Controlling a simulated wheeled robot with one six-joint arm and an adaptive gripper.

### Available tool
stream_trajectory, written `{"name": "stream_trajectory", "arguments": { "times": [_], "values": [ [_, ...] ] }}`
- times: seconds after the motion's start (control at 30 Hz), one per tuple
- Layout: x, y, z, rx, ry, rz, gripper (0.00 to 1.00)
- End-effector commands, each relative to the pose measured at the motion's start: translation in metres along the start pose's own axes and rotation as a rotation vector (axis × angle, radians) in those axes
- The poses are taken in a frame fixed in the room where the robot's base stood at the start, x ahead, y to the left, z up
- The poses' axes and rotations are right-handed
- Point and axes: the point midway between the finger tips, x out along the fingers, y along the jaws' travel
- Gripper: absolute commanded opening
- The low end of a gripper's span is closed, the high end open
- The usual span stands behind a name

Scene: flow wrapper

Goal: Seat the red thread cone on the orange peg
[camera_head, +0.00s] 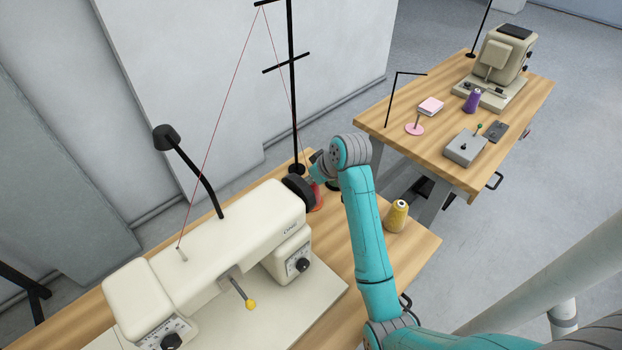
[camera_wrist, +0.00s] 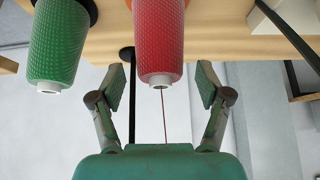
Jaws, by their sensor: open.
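The red thread cone (camera_wrist: 160,40) shows in the wrist view with its narrow white tip toward my gripper (camera_wrist: 161,80). My gripper is open; its two fingers flank the tip, one on each side, with clear gaps and no contact visible. A thin red thread runs from the tip. In the head view, a small red-orange patch (camera_head: 318,202) shows below my wrist, beside the sewing machine's right end; my arm hides most of it. My gripper (camera_head: 316,173) is partly hidden there too.
A green cone (camera_wrist: 60,42) stands close beside the red one. A yellow cone (camera_head: 397,215) stands on the wooden table right of my arm. The sewing machine (camera_head: 215,250) and a black thread stand (camera_head: 292,90) are close by. A second table (camera_head: 455,105) holds a purple cone (camera_head: 473,101).

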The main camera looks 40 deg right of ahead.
Motion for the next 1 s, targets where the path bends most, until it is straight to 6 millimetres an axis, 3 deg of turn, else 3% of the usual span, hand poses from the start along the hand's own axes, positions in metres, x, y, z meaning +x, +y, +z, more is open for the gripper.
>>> {"name": "stream_trajectory", "arguments": {
  "times": [0.17, 0.6, 1.0],
  "values": [
    [-0.006, 0.0, 0.0, 0.0, 0.0, 0.0, 0.77],
    [-0.067, 0.001, 0.0, 0.001, 0.001, 0.001, 0.77],
    [-0.075, 0.0, 0.0, 0.0, 0.0, 0.0, 0.77]
  ]
}}
